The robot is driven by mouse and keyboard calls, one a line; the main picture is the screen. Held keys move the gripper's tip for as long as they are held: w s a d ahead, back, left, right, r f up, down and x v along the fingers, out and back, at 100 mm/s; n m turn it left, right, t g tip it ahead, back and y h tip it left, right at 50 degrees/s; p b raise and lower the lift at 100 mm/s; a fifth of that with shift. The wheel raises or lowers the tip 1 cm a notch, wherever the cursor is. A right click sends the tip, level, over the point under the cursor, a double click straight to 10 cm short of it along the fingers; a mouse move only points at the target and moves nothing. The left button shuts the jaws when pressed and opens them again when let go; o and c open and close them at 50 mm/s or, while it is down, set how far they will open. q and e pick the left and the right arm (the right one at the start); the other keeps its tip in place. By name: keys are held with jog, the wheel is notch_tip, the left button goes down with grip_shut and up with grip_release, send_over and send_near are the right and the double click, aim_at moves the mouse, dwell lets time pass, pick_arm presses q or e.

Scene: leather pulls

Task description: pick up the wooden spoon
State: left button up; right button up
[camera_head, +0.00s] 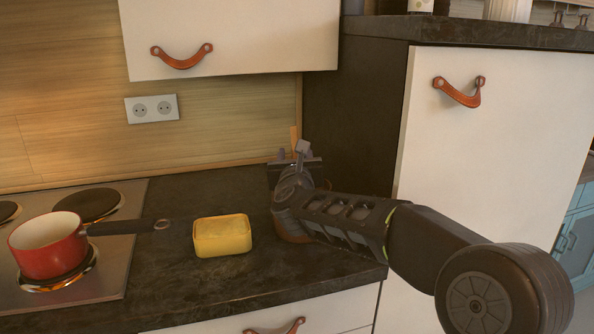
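My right gripper (293,157) is at the back of the dark counter, close to the wooden back wall. My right arm comes in from the right and hides much of what is around the gripper. A small strip of light wood (294,134) shows just above the gripper; it may be part of the wooden spoon, but most of it is hidden. Whether the fingers are closed on it cannot be told. A brown rounded thing (289,238) shows partly under my arm. My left gripper is not in view.
A yellow block-shaped container (222,236) stands on the counter (185,280) left of my arm. A red pot (48,248) sits on the stove (110,270), its dark handle pointing right. A tall white cabinet (480,150) with a leather pull stands at right.

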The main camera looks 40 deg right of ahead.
aim_at(293, 130)
jog(key=shift+x, duration=0.8)
jog(key=shift+w+d, duration=0.1)
jog(key=p+x, duration=0.1)
jog(key=x, duration=0.4)
jog(key=shift+c, duration=0.4)
grip_shut()
